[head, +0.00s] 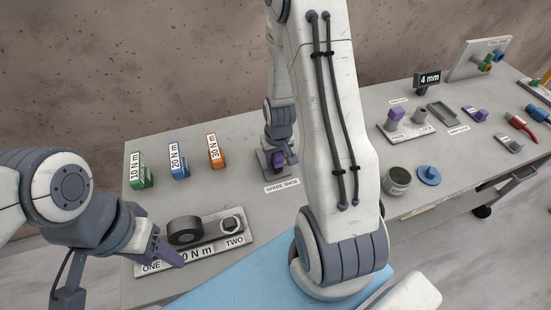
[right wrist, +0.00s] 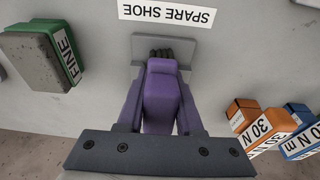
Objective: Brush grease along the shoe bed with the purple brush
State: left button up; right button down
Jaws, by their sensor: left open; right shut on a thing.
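My right gripper (right wrist: 161,92) is shut on a purple block (right wrist: 160,100) with dark, ridged bits at its far end; I cannot tell whether this is the brush or a shoe. It is over a grey plate (right wrist: 186,48) beside the SPARE SHOE label. In the head view my right gripper (head: 277,160) is at the back of the slab. My left gripper (head: 166,250) is open and empty near the ONE and TWO plate (head: 208,232). A grease-type pot (head: 397,181) stands open at the right. A purple-topped piece (head: 476,115) lies farther right.
Green (head: 141,170), blue (head: 179,161) and orange (head: 213,150) torque boxes stand at the back left. A FINE block (right wrist: 40,58) is near my right gripper. A blue lid (head: 429,175) lies beside the pot. A tray (head: 405,131) holds a purple piece (head: 396,113). My right arm hides the middle.

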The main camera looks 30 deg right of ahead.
aim_at(282, 187)
pick_arm(q)
jog(key=shift+f, duration=0.45)
pick_arm(e)
jog(key=s+f, duration=0.1)
jog(key=s, duration=0.1)
jog(key=s+a+f+g, duration=0.1)
jog(key=s+f, duration=0.1)
jog(key=s+a+f+g, duration=0.1)
jog(key=s, duration=0.1)
jog(key=shift+s+f+y, duration=0.15)
jog(key=shift+f+y, duration=0.1)
jog(key=shift+y, duration=0.15)
jog(key=shift+r+p, duration=0.8)
jog(key=shift+r, duration=0.05)
jog(key=shift+w+d+r+p, duration=0.1)
jog(key=shift+w+r+p, duration=0.1)
jog(key=shift+r+p, duration=0.4)
jog(key=shift+w+r+p, duration=0.15)
jog(key=shift+r+p, duration=0.3)
jog(key=shift+p, duration=0.1)
pick_arm(q)
notch_tip(282, 187, up, 8)
jog(key=p, duration=0.4)
jog(key=shift+w+d+r+p, duration=0.15)
jog(key=shift+w+d+p, duration=0.05)
jog(key=shift+w+p, duration=0.1)
pick_arm(e)
notch_tip(282, 187, up, 5)
jog(key=shift+w+r, duration=0.15)
jog(key=shift+r, duration=0.05)
